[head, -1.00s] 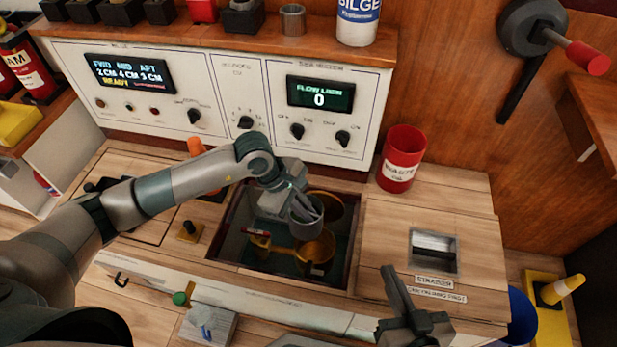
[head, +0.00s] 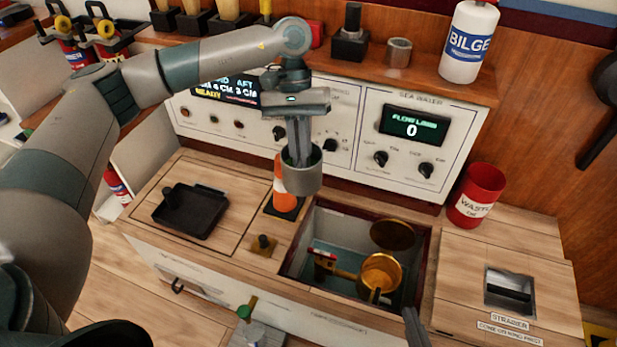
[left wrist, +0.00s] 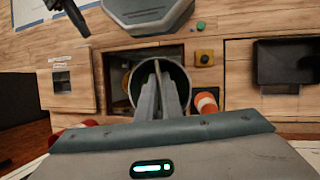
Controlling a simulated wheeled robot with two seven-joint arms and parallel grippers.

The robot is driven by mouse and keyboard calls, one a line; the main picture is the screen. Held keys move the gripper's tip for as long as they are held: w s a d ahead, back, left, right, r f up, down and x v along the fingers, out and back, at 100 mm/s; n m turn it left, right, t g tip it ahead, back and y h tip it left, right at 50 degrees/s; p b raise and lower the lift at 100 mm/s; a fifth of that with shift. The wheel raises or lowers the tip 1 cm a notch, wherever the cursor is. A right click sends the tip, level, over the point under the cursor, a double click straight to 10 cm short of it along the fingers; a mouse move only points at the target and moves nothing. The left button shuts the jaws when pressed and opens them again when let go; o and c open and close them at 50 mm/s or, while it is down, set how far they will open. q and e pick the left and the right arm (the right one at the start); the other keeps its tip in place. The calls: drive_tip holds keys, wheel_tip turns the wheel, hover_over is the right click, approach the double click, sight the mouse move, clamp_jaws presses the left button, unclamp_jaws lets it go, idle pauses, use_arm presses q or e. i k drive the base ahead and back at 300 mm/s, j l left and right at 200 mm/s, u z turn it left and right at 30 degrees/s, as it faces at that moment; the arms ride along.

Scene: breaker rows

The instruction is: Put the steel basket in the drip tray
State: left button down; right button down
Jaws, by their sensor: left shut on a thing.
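The steel basket (head: 304,181) is a grey metal cup with an open top. The drip tray also shows in the left wrist view (left wrist: 290,68). Only a dark part of my right gripper (head: 415,328) shows at the lower edge.
The open well (head: 322,258) holds a brass strainer body (head: 381,272) and a red-handled item. A small yellow block with a knob (head: 263,245) sits between tray and well. A red waste can (head: 477,195) stands right.

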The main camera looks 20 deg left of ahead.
sight(191, 212)
drive_tip(key=j, duration=0.45)
drive_tip(key=k+j, duration=0.15)
drive_tip(key=j, duration=0.35)
drive_tip(key=j+z, duration=0.1)
drive_tip(key=j, duration=0.35)
drive_tip(key=k, duration=0.05)
